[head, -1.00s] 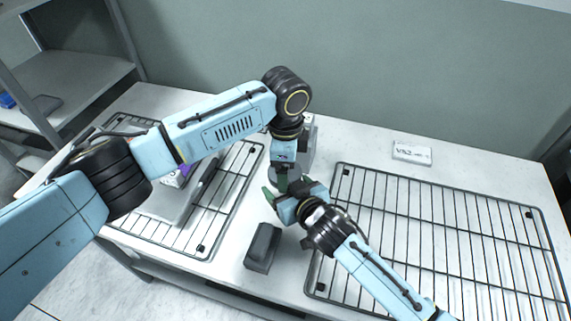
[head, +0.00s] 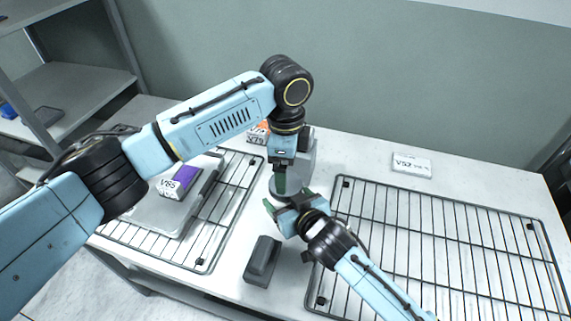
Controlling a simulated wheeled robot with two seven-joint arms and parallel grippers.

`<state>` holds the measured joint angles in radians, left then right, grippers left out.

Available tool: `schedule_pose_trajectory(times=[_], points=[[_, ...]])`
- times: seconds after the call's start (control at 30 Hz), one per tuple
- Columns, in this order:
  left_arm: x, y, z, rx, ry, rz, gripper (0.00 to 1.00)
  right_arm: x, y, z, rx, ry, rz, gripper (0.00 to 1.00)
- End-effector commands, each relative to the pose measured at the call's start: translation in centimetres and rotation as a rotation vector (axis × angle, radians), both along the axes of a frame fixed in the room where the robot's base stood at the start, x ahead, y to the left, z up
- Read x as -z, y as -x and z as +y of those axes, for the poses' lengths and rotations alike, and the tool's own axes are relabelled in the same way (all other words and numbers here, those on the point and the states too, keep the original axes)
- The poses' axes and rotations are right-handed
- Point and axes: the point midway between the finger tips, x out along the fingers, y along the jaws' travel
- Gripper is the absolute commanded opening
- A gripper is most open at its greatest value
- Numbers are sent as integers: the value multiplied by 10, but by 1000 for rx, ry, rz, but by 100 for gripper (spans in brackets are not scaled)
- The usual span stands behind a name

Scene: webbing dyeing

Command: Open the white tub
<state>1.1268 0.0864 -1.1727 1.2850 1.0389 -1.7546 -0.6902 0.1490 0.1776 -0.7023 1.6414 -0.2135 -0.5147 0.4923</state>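A pale round thing (head: 274,187) stands at the foot of a grey-white upright unit (head: 303,160) at mid table. It is mostly hidden by my grippers, and I cannot tell for sure that it is the white tub or whether a lid is on it. My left gripper (head: 280,183) points down over it with green fingertips; its opening is not clear. My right gripper (head: 287,200) reaches in from the lower right, with its green-tipped fingers spread apart at the near side of the round thing. Contact cannot be made out.
A wire rack (head: 440,240) fills the right side and another (head: 232,208) lies left, bearing a pale flat item (head: 160,214) and a purple-white box (head: 178,182). A dark grey block (head: 262,261) lies in front. A white box (head: 411,165) and an orange-white box (head: 258,133) stand behind.

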Motion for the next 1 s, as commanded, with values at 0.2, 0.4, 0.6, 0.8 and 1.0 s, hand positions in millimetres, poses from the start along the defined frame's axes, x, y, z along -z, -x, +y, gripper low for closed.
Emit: schedule_pose_trajectory(times=[0.2, 0.4, 0.6, 0.8, 1.0], points=[[-19, -2, 0, 284, -2, -8, 87, 1, 1, 1, -2, -2, 2, 11], [-30, -1, 0, 490, -1, -2, 87, 1, 1, 1, -2, -3, 3, 11], [-15, 0, 1, 532, -1, 3, 87, 1, 1, 2, -3, -3, 3, 11], [17, 0, 0, 530, -2, 3, 87, 1, 1, 2, -3, -3, 3, 11], [40, -1, 0, 529, 0, 1, 87, 1, 1, 2, -3, -3, 3, 11]])
